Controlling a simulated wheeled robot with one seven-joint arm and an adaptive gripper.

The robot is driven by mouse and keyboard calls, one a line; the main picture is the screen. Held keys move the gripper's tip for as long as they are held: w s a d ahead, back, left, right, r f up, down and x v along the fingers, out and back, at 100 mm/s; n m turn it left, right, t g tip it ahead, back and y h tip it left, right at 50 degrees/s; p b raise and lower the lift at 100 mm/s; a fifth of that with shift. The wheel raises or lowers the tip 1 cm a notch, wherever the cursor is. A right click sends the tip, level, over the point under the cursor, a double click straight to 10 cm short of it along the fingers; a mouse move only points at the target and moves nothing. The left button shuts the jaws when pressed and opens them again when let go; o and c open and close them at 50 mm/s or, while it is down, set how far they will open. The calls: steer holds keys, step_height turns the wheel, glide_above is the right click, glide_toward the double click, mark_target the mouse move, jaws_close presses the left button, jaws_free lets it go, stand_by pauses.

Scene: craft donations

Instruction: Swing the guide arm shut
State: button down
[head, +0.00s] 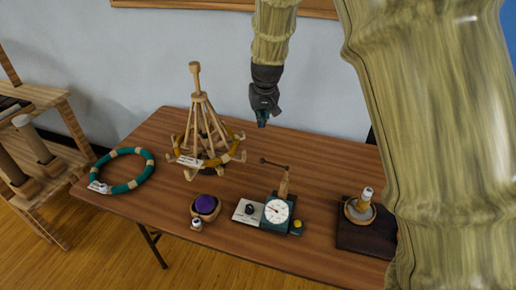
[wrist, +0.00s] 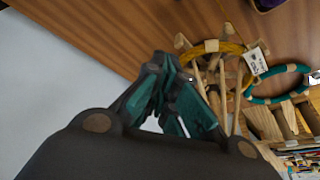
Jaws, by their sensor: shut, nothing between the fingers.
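A winding device with a round white dial (head: 277,211) stands near the front middle of the table. A short wooden post (head: 284,184) rises behind the dial. A thin dark guide arm (head: 274,164) reaches left from the top of this post and stands out over the table. My gripper (head: 262,122) hangs above and behind the guide arm, pointing down, apart from it. Its teal fingers (wrist: 172,72) show together in the wrist view with nothing between them. The device and guide arm cannot be made out in the wrist view.
A wooden skein stand (head: 202,130) with a yellow ring is left of my gripper. A teal ring (head: 124,170) lies at the table's left.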

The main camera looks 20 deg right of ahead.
step_height(320, 180, down, 13)
steer(key=p, duration=0.2)
steer(key=shift+s+r, duration=0.2)
steer(key=shift+s, duration=0.1)
stand_by(0.8)
steer(key=shift+a, duration=0.1)
stand_by(0.4)
